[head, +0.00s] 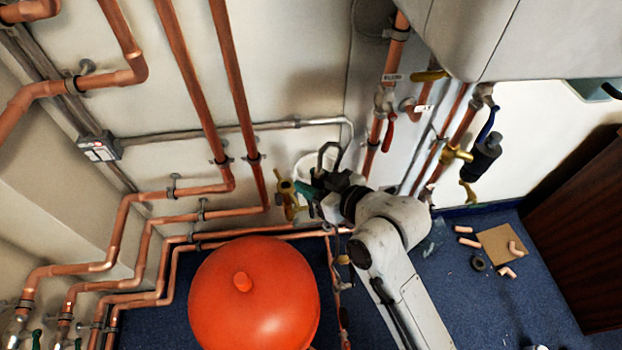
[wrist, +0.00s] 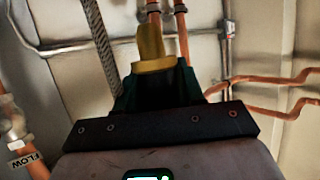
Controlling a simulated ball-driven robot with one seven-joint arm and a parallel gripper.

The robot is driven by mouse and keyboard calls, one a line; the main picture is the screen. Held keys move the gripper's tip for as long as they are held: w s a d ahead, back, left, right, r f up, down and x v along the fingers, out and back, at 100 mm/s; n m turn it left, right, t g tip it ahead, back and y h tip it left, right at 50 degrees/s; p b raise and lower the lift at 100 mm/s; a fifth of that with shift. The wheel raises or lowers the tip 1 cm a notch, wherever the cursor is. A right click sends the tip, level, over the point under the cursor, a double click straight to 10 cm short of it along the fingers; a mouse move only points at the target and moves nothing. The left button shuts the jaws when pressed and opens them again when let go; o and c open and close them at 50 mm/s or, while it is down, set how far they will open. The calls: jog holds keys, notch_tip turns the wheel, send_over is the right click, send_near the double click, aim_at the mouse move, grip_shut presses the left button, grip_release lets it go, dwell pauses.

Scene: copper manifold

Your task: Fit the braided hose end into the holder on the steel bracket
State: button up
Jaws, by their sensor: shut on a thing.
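A large red tank (head: 253,295) stands below. Copper pipes (head: 190,80) cover the wall. A white boiler casing (head: 520,40) hangs upper right. Loose copper fittings lie by a cardboard sheet (head: 497,243) on blue carpet.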

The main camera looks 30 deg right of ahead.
aim_at(322, 171)
jog(key=shift+r, duration=0.1)
jog(key=shift+r+p, duration=2.2)
jog(key=shift+p, duration=0.05)
